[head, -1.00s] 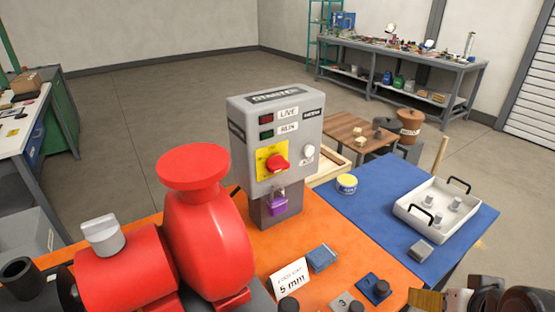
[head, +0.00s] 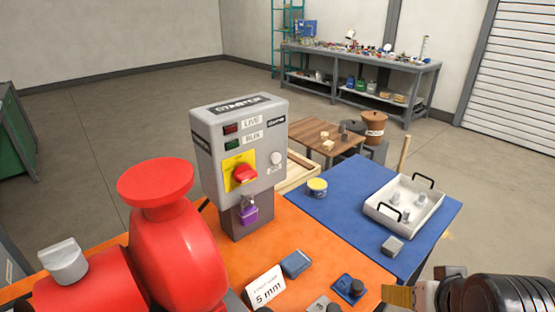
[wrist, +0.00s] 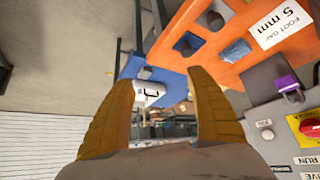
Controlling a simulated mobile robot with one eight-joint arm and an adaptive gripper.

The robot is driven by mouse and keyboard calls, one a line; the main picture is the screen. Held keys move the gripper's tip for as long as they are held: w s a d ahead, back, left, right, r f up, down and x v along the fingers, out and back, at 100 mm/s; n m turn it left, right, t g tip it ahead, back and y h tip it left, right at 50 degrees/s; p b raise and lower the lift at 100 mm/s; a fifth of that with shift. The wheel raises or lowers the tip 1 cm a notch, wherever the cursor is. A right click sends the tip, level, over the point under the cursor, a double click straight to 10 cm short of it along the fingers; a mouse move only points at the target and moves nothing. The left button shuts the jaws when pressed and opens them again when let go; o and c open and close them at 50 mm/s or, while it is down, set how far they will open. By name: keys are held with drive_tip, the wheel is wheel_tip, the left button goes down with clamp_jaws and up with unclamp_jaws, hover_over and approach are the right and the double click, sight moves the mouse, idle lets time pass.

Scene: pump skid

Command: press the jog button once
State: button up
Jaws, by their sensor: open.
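The grey starter box (head: 242,150) stands upright on the orange bench top, beside the red pump. A white round button (head: 276,158) sits on the right of its face, above a small label too small to read; I take it as the jog button. It also shows in the wrist view (wrist: 267,134), at the lower right. Left of it is a red knob on a yellow plate (head: 243,173), with a purple padlock (head: 248,213) below. My gripper (wrist: 160,78) is open and empty, apart from the button. In the head view it shows partly at the lower right.
The red pump (head: 180,250) stands left of the box. A "5 mm" card (head: 266,287) and a blue block (head: 295,264) are in front. Space above the mat is clear.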

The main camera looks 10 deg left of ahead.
clamp_jaws()
idle(1.1)
